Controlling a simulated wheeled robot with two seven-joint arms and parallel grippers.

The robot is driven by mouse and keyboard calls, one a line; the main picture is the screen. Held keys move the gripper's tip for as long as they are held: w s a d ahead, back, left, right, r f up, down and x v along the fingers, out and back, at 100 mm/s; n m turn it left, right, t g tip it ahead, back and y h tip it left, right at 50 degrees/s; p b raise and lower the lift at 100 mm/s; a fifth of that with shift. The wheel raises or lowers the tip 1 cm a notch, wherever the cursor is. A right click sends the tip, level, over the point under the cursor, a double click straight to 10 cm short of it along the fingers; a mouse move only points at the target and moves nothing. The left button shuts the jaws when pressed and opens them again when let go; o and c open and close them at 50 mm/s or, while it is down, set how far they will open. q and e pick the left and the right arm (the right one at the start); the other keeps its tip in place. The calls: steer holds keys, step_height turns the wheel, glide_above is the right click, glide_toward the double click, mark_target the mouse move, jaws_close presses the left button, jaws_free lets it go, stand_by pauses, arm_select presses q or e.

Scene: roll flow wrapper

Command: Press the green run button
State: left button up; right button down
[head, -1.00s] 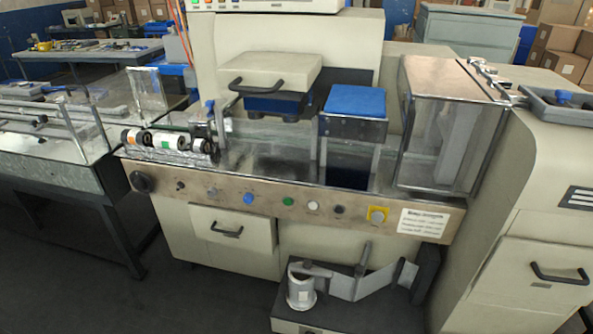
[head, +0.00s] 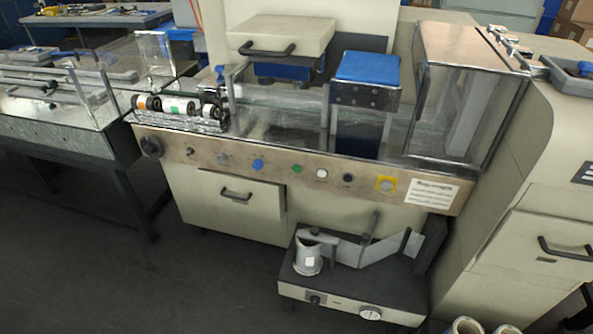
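The green run button (head: 297,169) sits on the metal control panel (head: 225,148) along the front of the wrapper. A blue button (head: 257,164) is to its left and a white button (head: 321,173) to its right. Nothing covers the green button. Neither of my grippers shows in the head view.
A yellow-framed button (head: 386,184) and a white label (head: 431,192) are at the panel's right. A low unit (head: 345,290) with a grey cup stands on the floor below the panel. Rolls (head: 467,325) show at the bottom edge. Dark floor (head: 200,285) at the front left is clear.

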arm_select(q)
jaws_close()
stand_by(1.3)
